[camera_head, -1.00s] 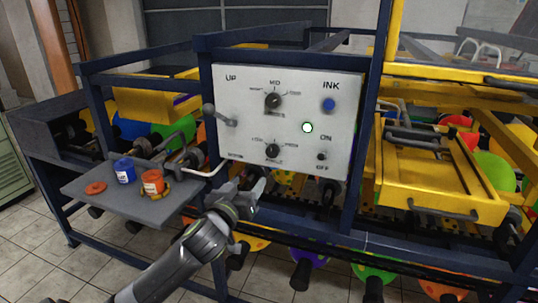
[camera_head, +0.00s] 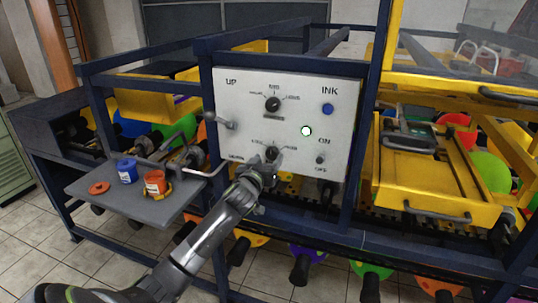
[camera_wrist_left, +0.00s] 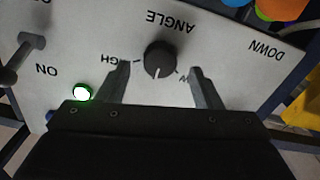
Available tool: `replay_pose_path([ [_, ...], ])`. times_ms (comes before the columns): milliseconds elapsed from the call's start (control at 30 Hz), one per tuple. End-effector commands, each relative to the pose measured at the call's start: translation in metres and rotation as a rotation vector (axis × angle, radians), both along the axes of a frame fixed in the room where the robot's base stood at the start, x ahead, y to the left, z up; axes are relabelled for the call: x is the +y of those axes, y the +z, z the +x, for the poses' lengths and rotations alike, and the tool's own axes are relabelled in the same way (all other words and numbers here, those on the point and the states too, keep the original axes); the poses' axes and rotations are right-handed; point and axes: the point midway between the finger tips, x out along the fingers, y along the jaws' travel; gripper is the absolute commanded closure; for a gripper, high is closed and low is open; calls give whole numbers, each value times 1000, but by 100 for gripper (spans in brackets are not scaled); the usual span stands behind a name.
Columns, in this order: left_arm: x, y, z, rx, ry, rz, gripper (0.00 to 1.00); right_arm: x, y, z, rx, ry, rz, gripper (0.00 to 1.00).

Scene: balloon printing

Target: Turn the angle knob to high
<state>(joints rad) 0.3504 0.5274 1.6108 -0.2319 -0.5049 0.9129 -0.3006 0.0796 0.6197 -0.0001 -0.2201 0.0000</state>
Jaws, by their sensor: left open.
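The angle knob (camera_wrist_left: 158,60) is black and round, on the white control panel (camera_wrist_left: 75,30), which appears upside down in the left wrist view. A pale line on the knob points down there, between the HIGH label on its left and the partly covered LOW label on its right. My left gripper (camera_wrist_left: 160,67) is open, with one finger on either side of the knob; contact cannot be told. In the head view my left gripper (camera_head: 268,166) is just below the same knob (camera_head: 271,153), partly covering its surroundings. My right gripper is not in view.
The panel also has an upper knob (camera_head: 272,104), a blue INK button (camera_head: 328,109), a lit lamp (camera_head: 306,130), an ON/OFF switch (camera_head: 320,160) and a lever (camera_head: 220,118) at left. A side shelf (camera_head: 140,201) holds blue (camera_head: 127,171) and orange (camera_head: 155,182) ink pots.

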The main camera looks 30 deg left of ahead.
Motion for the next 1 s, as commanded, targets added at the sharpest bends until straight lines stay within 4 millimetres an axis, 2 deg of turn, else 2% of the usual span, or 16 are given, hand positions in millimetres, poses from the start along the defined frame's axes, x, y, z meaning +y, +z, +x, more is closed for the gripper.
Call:
replay_pose_path([
  [233,4,1,17,-1,0,0,41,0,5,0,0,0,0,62],
  [600,5,0,20,0,0,1,42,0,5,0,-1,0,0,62],
  [933,5,0,20,0,0,0,85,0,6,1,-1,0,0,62],
  [1000,5,0,20,0,0,1,85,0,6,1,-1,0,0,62],
])
